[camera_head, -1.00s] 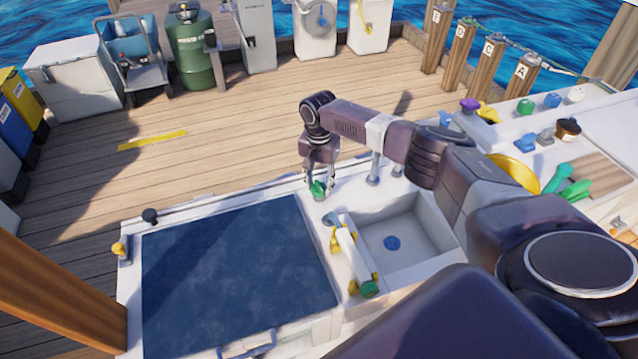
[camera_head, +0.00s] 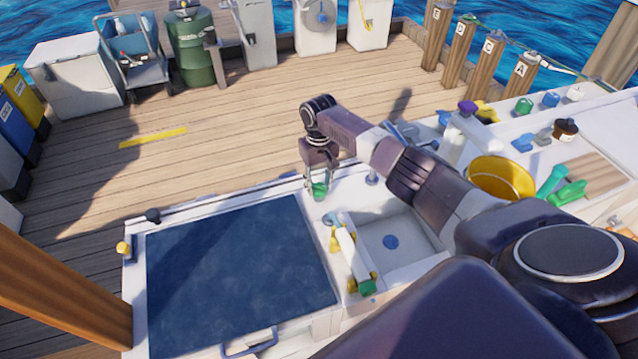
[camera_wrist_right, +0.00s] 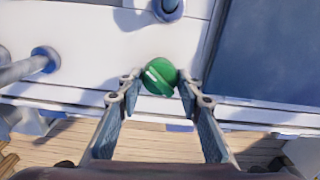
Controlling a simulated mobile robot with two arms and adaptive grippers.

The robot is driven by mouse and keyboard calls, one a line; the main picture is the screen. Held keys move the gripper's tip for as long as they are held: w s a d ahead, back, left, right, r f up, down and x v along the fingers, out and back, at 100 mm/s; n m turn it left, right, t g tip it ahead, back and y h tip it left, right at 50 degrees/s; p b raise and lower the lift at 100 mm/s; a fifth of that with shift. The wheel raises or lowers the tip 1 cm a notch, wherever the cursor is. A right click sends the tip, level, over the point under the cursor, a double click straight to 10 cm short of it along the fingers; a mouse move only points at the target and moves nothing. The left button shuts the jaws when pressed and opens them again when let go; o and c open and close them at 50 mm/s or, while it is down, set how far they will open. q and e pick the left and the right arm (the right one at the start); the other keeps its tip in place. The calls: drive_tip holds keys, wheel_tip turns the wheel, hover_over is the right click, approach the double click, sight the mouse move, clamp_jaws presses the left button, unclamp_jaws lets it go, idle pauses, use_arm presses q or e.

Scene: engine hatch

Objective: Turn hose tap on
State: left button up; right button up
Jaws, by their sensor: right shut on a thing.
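The green tap knob (camera_head: 319,190) sits at the back edge of the white counter, between the dark blue panel and the sink. It is round with a raised ridge across it in the right wrist view (camera_wrist_right: 160,77). My right gripper (camera_head: 319,181) reaches down to it from above. In the right wrist view its fingertips (camera_wrist_right: 161,82) are shut on the knob, one on each side. Whether water flows cannot be told. My left gripper is not in view.
The sink (camera_head: 395,245) lies right of the knob, with a white fitting with yellow and green ends (camera_head: 352,258) along its left side. The dark blue panel (camera_head: 235,275) fills the counter's left. A yellow bucket (camera_head: 500,178) stands at right. The deck behind is mostly clear.

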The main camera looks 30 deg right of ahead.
sight(319, 185)
drive_tip(key=n, duration=0.4)
drive_tip(key=shift+n, duration=2.2)
drive_tip(key=o, duration=1.2)
drive_tip(key=shift+c, duration=0.2)
wheel_tip(319, 185, up, 12)
drive_tip(key=shift+r, duration=0.1)
